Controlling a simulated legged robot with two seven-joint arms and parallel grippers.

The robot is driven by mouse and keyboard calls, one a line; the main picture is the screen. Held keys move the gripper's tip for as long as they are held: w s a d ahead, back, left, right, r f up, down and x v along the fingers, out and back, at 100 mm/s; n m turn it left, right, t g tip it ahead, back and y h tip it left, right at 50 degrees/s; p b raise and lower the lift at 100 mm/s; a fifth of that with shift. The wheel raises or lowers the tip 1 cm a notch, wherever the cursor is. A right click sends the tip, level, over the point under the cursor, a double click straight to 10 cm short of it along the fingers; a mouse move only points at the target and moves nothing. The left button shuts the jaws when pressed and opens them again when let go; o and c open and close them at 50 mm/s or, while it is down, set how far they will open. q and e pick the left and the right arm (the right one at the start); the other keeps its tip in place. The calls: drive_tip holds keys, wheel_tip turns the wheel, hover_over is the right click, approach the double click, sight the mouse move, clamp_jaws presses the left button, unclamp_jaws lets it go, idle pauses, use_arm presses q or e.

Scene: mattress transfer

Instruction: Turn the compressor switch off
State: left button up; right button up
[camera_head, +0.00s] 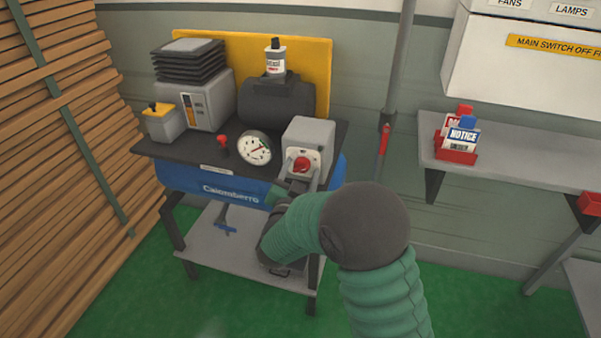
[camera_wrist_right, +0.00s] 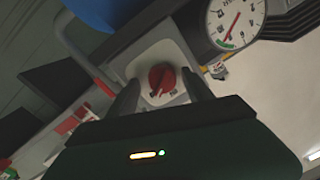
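The compressor switch is a red rotary knob (camera_head: 302,164) on the front of a grey box (camera_head: 310,135) at the right end of the compressor (camera_head: 235,196). My right gripper (camera_head: 299,181) comes up from below in front of the box. In the right wrist view the red knob (camera_wrist_right: 161,79) lies between the two dark fingers of my right gripper (camera_wrist_right: 160,84). The fingers are spread, with pale switch plate showing on both sides of the knob. Contact with the knob cannot be told. My left gripper is out of view.
A round gauge (camera_head: 254,148) and a small red knob (camera_head: 222,142) sit left of the switch box. A grey wall shelf (camera_head: 530,168) with a red card holder (camera_head: 456,154) is at right. Wooden slats (camera_head: 60,150) stand at left.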

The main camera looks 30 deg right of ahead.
drive_tip(key=shift+a, duration=0.25)
drive_tip(key=c, duration=0.7)
clamp_jaws()
drive_tip(key=shift+r, duration=0.1)
drive_tip(key=shift+r+n+p, duration=0.15)
drive_tip(key=shift+n+p, duration=0.45)
drive_tip(key=shift+p, duration=0.3)
drive_tip(key=n+p, duration=0.8)
drive_tip(key=p, duration=0.2)
drive_tip(key=shift+r+g, duration=0.15)
drive_tip(key=shift+g, duration=0.25)
drive_tip(key=shift+n+p, duration=1.15)
drive_tip(key=shift+n, duration=0.05)
drive_tip(key=shift+f, duration=0.2)
